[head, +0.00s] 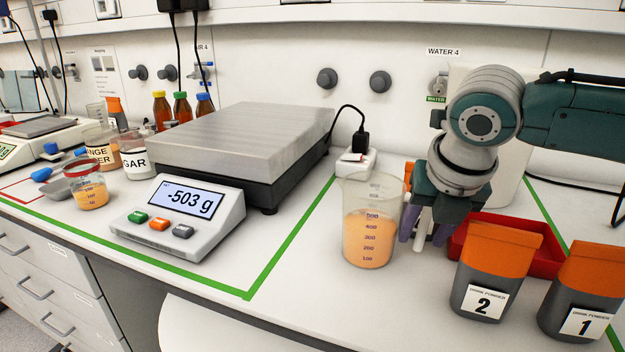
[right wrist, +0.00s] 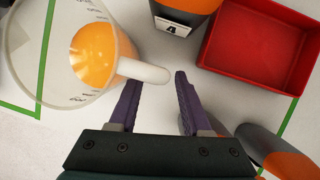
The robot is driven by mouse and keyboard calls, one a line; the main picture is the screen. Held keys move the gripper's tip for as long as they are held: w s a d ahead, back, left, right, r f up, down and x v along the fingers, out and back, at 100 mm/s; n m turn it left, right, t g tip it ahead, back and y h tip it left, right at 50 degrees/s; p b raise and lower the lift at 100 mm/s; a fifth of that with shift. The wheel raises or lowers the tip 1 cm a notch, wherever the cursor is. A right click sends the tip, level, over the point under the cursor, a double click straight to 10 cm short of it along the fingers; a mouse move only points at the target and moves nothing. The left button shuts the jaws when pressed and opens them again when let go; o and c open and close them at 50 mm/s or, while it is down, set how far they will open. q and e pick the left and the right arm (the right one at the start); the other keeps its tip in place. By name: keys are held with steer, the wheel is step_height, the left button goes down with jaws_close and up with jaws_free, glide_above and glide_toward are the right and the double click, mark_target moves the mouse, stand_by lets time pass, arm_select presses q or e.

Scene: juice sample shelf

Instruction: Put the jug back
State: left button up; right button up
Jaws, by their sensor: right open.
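A clear measuring jug (head: 370,218) with orange juice stands upright on the counter, right of the scale, its marks facing the head camera. My right gripper (head: 425,232) is just right of the jug, low over the counter, with purple fingers pointing down. In the right wrist view, the jug (right wrist: 60,50) is at left and its pale handle (right wrist: 145,70) reaches across to the gap between the open fingertips (right wrist: 158,82). The fingers do not look closed on the handle. My left gripper is not in view.
The scale (head: 235,135) has an empty plate; its display (head: 187,199) reads -503 g. Drink powder containers 2 (head: 485,295) and 1 (head: 580,310) stand front right. A red tray (head: 548,268) is behind them. Green lines mark the counter.

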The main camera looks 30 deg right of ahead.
steer(key=p+v, duration=0.2)
steer(key=v, duration=0.8)
steer(key=s+a+f+m+y, duration=0.2)
steer(key=s+a+f+m, duration=0.2)
steer(key=a+m, duration=0.25)
steer(key=s+a+f+m+y, duration=0.1)
steer(key=s+a+f+m, duration=0.3)
steer(key=a, duration=0.4)
steer(key=s+m, duration=0.9)
steer(key=m, duration=0.7)
steer(key=shift+s+d+f, duration=0.15)
steer(key=shift+d+f, duration=0.15)
steer(key=shift+d, duration=0.1)
step_height(320, 180, up, 44)
steer(key=p, duration=4.4)
steer(key=shift+r, duration=0.1)
